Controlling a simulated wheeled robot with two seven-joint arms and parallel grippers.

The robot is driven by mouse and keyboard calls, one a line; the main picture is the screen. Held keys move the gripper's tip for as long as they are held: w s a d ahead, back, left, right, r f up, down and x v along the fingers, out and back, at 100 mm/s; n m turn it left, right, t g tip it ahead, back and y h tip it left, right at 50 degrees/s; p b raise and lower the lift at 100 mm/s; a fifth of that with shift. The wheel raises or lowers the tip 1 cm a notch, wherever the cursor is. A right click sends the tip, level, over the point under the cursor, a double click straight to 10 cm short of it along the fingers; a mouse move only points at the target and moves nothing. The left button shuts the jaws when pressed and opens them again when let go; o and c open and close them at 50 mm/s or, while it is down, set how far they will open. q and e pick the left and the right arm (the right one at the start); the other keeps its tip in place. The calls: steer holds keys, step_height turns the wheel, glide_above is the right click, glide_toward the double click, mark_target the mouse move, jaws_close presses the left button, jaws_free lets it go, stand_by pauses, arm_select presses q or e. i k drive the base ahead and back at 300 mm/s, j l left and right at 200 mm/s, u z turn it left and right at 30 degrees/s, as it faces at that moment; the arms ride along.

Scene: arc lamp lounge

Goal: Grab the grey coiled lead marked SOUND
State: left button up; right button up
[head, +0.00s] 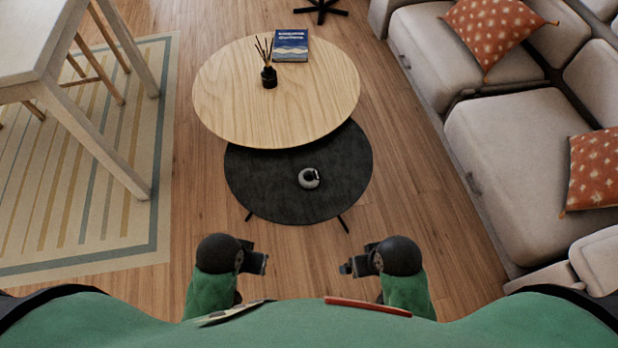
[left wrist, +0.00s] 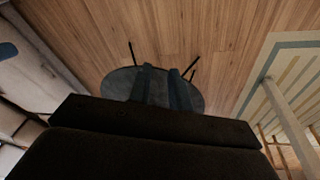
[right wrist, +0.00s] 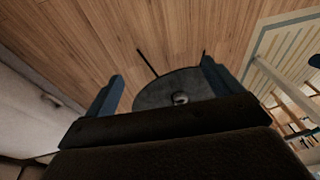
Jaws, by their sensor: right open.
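A small grey coiled lead (head: 302,180) lies on the low black round table (head: 260,185), right of its middle, in the head view. It has a dark centre and a dark-and-white patch; no lettering is legible. It also shows between the fingers in the right wrist view (right wrist: 180,99), well beyond them. My right gripper (head: 343,268) is open and empty, in front of the table and apart from it. My left gripper (head: 265,264) is also in front of the table, empty, with a narrow gap between its fingers in the left wrist view (left wrist: 160,88). The lead cannot be made out there.
A higher pale wooden round table (head: 230,105) overlaps the black table's back. It carries a dark reed diffuser (head: 269,77) and a blue book (head: 291,46). A beige sofa (head: 500,135) stands at right, a white table (head: 50,60) at left. Floor between is clear.

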mark_target(315, 173)
steer(key=i+l+u, duration=0.15)
steer(key=l+u, duration=0.2)
steer(key=l, duration=0.6)
steer(key=l+u, duration=0.35)
steer(key=l, duration=0.55)
steer(key=l+u, duration=0.35)
steer(key=l, duration=0.65)
